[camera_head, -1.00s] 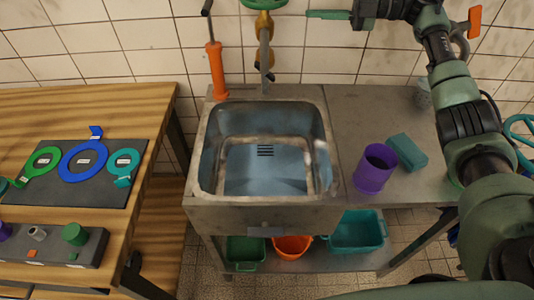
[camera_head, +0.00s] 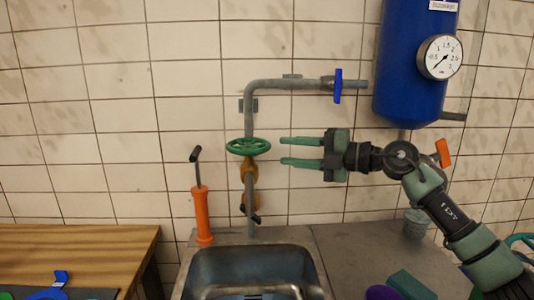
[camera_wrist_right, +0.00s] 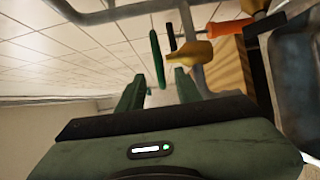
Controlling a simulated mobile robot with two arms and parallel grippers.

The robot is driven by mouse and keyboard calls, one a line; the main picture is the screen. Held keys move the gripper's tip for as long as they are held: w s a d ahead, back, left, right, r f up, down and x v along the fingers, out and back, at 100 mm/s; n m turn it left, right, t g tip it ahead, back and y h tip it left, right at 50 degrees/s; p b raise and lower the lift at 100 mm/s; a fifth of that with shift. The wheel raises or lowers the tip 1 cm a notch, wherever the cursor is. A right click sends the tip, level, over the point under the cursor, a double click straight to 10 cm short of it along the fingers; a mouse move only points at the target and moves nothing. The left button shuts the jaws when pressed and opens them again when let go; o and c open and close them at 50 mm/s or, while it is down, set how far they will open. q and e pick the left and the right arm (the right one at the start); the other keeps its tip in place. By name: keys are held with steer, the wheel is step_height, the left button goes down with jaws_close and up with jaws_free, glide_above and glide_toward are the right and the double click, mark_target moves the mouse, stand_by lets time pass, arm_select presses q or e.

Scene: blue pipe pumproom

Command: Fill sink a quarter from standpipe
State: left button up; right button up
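The grey standpipe (camera_head: 249,112) runs down the tiled wall behind the sink (camera_head: 254,259). It carries a green handwheel (camera_head: 248,146) on a yellow valve body (camera_head: 249,172). My right gripper (camera_head: 284,151) is open and empty, with its fingers pointing left at the handwheel, just right of it in the picture. In the right wrist view, the green wheel (camera_wrist_right: 156,58) stands edge-on beyond the open fingers (camera_wrist_right: 156,84), next to the yellow valve body (camera_wrist_right: 190,53). Only the back of the sink shows; its floor and any water level are mostly cut off. My left gripper is out of view.
An orange hand pump (camera_head: 202,213) stands left of the pipe. A blue tank (camera_head: 412,60) with a gauge (camera_head: 439,57) hangs at right. A blue valve lever (camera_head: 338,86) sits on the upper pipe. A teal block (camera_head: 410,285) and purple cup (camera_head: 382,293) are on the counter.

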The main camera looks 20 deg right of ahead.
mark_target(269, 149)
steer(key=p+x, duration=0.1)
steer(key=x, duration=0.5)
steer(key=shift+w+a, duration=0.15)
steer(key=shift+w, duration=0.05)
jaws_close()
